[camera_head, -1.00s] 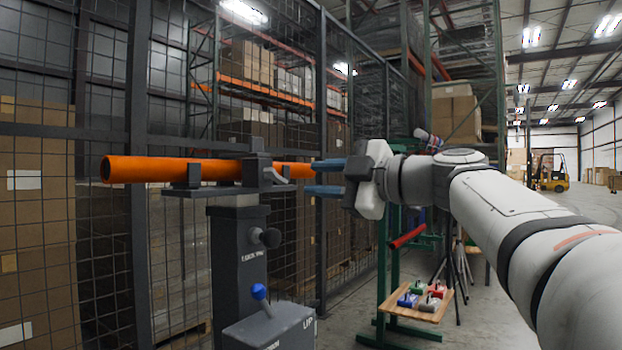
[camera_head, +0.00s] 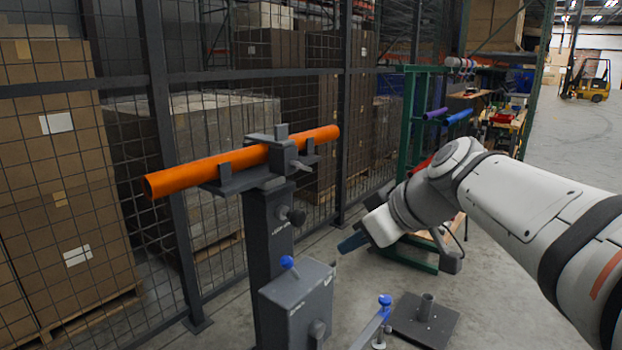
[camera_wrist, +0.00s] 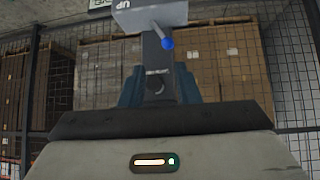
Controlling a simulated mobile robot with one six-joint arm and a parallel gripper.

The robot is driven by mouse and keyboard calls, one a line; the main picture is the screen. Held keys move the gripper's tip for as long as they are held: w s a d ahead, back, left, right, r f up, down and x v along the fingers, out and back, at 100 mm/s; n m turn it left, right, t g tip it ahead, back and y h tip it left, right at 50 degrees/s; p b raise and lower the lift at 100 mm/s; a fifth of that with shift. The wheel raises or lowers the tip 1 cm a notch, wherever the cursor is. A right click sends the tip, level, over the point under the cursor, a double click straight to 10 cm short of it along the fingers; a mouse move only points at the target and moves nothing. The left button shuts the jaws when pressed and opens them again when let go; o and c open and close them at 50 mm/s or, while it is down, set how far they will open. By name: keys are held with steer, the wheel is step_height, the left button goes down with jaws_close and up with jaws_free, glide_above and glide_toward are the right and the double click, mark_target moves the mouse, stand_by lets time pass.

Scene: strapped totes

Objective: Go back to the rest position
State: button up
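My gripper (camera_head: 350,243) hangs low at the right of the stand in the head view, its blue fingers pointing left and down. The fingers overlap there, but the wrist view (camera_wrist: 158,84) shows them apart with nothing held between them. My gripper is clear of the orange pipe (camera_head: 215,172), which lies across the supports of a grey clamp stand (camera_head: 268,235). The wrist view shows the stand's column and blue-knobbed lever beyond the fingers, with the box's lettering upside down.
A wire mesh fence (camera_head: 220,130) runs behind the stand, with stacked cartons (camera_head: 60,170) beyond it. A dark base plate (camera_head: 425,320) lies on the floor below my arm. A green rack (camera_head: 412,125) with coloured rolls stands behind. Open floor lies at the right.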

steer(key=s+d+m+g+h+p, duration=0.2)
steer(key=s+d+m+h+p, duration=0.1)
steer(key=s+p, duration=0.4)
steer(key=s+d+m+g+h+p, duration=0.1)
steer(key=s+d+m+h+p, duration=0.2)
steer(key=s+m+p, duration=0.3)
steer(key=s+d+p, duration=0.1)
steer(key=p, duration=0.2)
steer(key=shift+d+f+g+p, duration=0.15)
steer(key=shift+g+p, duration=0.2)
steer(key=shift+g, duration=0.05)
steer(key=shift+o, duration=0.2)
